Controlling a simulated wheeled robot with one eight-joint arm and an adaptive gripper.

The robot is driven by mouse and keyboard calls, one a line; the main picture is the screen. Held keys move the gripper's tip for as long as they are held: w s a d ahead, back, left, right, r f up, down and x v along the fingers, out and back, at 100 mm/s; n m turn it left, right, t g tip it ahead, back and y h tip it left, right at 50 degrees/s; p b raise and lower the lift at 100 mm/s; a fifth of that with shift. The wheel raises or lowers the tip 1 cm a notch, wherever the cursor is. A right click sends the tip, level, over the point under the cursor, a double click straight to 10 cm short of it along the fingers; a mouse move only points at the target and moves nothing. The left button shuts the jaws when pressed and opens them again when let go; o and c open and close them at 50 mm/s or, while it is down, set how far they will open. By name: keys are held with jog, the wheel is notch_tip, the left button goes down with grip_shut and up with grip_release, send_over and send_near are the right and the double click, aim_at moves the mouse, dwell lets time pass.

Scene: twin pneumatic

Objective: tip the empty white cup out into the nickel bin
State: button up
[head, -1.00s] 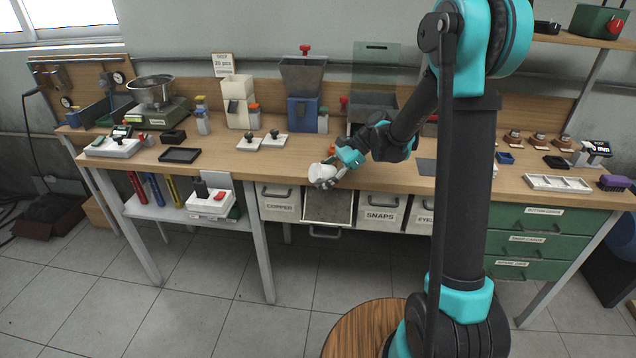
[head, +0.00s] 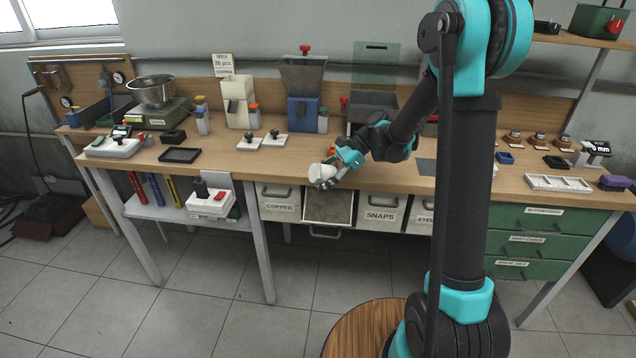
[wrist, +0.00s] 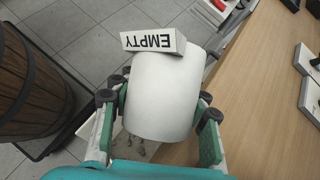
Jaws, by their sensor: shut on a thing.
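My gripper (wrist: 157,112) is shut on the white cup (wrist: 163,90), with a finger on each side of it. A tag reading EMPTY (wrist: 153,41) is on the cup. In the head view the cup (head: 321,172) is held tilted at the bench's front edge, above an open pulled-out bin (head: 313,224) with a grey interior. This bin stands between those labelled COPPER and SNAPS; I cannot read a nickel label on it. The cup's inside is hidden. In the wrist view the cup and gripper hide most of what lies below.
The COPPER bin (head: 280,208) and SNAPS bin (head: 380,217) flank the open one. A blue-based hopper (head: 303,108) and a white dispenser (head: 238,105) stand on the bench (head: 225,165) behind. A brown wooden barrel (wrist: 30,90) stands at the left in the wrist view.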

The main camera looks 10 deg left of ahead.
aim_at(318, 165)
jog(key=shift+r, duration=2.55)
jog(key=shift+s+a+r+t+h, duration=0.15)
jog(key=shift+t+h, duration=0.25)
jog(key=shift+h, duration=0.4)
jog(key=t+h, duration=0.1)
jog(key=h, duration=0.2)
jog(key=shift+r+t, duration=0.2)
jog(key=shift+t, duration=0.2)
jog(key=t+h, duration=0.2)
jog(key=h, duration=0.1)
jog(key=t+h, duration=0.1)
jog(key=h, duration=0.1)
jog(key=shift+r+n, duration=0.35)
jog(key=shift+n, duration=0.05)
jog(key=t+h, duration=0.1)
jog(key=h, duration=0.2)
jog(key=t+h, duration=0.2)
jog(key=shift+r+h, duration=0.4)
jog(key=t+h, duration=0.2)
jog(key=h, duration=0.1)
jog(key=shift+r+t, duration=0.25)
jog(key=shift+t, duration=0.05)
jog(key=shift+r+h, duration=0.1)
jog(key=shift+h, duration=0.4)
